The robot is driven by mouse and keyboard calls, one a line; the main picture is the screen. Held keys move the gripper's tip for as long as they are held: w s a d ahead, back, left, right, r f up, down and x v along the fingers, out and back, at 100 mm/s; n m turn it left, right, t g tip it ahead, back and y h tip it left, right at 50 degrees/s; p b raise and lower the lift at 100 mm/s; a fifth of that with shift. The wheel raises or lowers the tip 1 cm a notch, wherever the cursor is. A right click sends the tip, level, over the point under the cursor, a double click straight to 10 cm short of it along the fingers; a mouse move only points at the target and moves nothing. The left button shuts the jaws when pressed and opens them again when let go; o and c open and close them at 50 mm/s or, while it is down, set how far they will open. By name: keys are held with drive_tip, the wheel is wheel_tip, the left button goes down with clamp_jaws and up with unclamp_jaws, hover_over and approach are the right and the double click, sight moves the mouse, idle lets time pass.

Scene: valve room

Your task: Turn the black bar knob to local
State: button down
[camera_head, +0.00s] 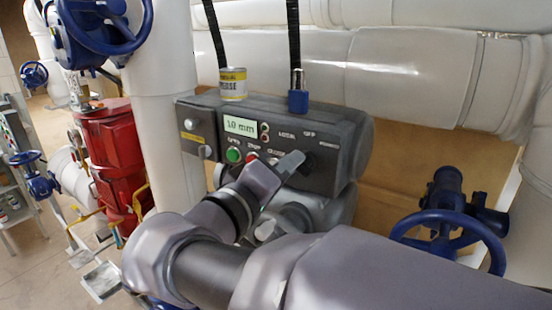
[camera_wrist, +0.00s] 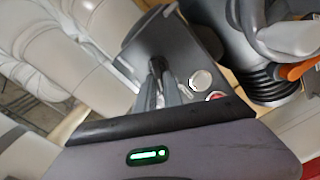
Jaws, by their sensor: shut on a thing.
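The grey control box (camera_head: 325,125) hangs beside a white vertical pipe in the head view. Small white labels, one reading like OFF, run along the upper right of its face. My gripper (camera_head: 289,165) reaches the box face just below these labels. In the wrist view my gripper (camera_wrist: 163,78) has its fingers close together against the dark box (camera_wrist: 165,38). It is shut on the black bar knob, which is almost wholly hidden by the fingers. I cannot read which label the knob points at.
The box carries a lit display (camera_head: 240,126), a green button (camera_head: 233,155) and a red button, left of my gripper. A blue handwheel (camera_head: 480,240) stands at right. A yellow-white can (camera_head: 233,84) stands on the box. Large white pipes run behind.

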drive_tip(key=c, duration=1.5)
unclamp_jaws()
drive_tip(key=p+v, duration=0.1)
drive_tip(key=v, duration=1.6)
drive_tip(key=shift+s+a+p, duration=0.1)
drive_tip(key=shift+s+p, duration=0.15)
drive_tip(key=shift+p, duration=0.05)
